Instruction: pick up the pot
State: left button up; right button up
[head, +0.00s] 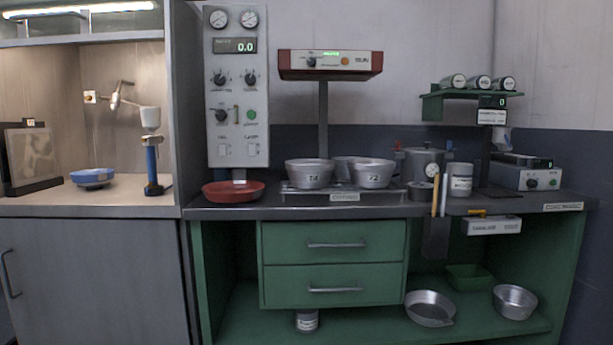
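Several metal vessels could be the pot, and I cannot tell which one is meant. A grey lidded pot (422,164) with a dial on its front stands on the bench right of centre. Two metal pans, one marked T4 (310,174) and one marked T2 (373,174), sit on a low scale platform in the middle, with a third pan partly hidden behind them. On the lower shelf are a shallow metal pan (430,308) and a deeper metal pot (515,302). Neither of my grippers is in view.
A red dish (233,191) sits on the bench left of the scale. A white canister (461,180) stands right of the lidded pot. A green tray (469,277) is on the lower shelf. Green drawers (333,245) fill the space under the scale. A blue bowl (92,178) is in the left alcove.

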aim_at(306, 174)
jog(key=i+j+z, duration=0.25)
jog(key=i+j, duration=0.45)
jog(key=i, duration=0.15)
